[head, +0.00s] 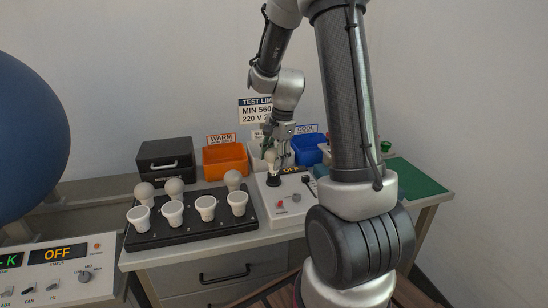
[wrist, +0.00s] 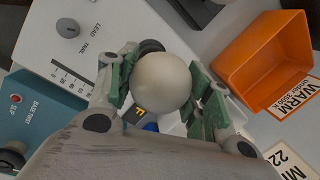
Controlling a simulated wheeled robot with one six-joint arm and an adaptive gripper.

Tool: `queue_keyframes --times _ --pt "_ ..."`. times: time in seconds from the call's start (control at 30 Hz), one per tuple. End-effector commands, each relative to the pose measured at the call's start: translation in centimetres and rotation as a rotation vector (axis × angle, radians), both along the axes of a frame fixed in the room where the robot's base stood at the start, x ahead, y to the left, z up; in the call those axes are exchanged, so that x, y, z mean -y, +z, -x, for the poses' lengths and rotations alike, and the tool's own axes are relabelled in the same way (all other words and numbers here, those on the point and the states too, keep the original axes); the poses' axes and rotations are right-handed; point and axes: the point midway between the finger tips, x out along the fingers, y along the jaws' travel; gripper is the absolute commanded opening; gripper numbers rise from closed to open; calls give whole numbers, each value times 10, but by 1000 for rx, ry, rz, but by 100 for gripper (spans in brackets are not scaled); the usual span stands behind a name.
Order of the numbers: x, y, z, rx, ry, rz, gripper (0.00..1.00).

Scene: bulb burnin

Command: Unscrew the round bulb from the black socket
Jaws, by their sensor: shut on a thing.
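The round bulb (head: 270,156) is a whitish globe standing upright over the black socket (head: 273,181) on the white test box. My gripper (head: 276,140) reaches down from above and is shut on the bulb. In the wrist view, the round bulb (wrist: 162,83) sits between the two green finger pads of my gripper (wrist: 162,92). A dark rim, likely the black socket (wrist: 150,46), shows partly behind the bulb. The bulb's base is too small or hidden to tell whether its thread is still in the socket.
The white test box (head: 295,209) has a red button, a knob and an OFF display. A black rack (head: 178,234) holds several white cups and bulbs at left. An orange WARM bin (head: 225,160), a blue COOL bin (head: 309,148) and a black case (head: 166,160) stand behind.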

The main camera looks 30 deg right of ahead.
Motion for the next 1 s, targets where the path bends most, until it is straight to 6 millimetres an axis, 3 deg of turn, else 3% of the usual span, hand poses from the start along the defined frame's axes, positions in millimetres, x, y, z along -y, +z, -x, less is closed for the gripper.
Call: queue_keyframes --times 0.37,0.8,1.0 --pt "-1 0 0 -2 724 -3 26" --pt "-2 0 0 -3 1703 -3 26" --pt "-2 0 0 -1 1877 -1 26"
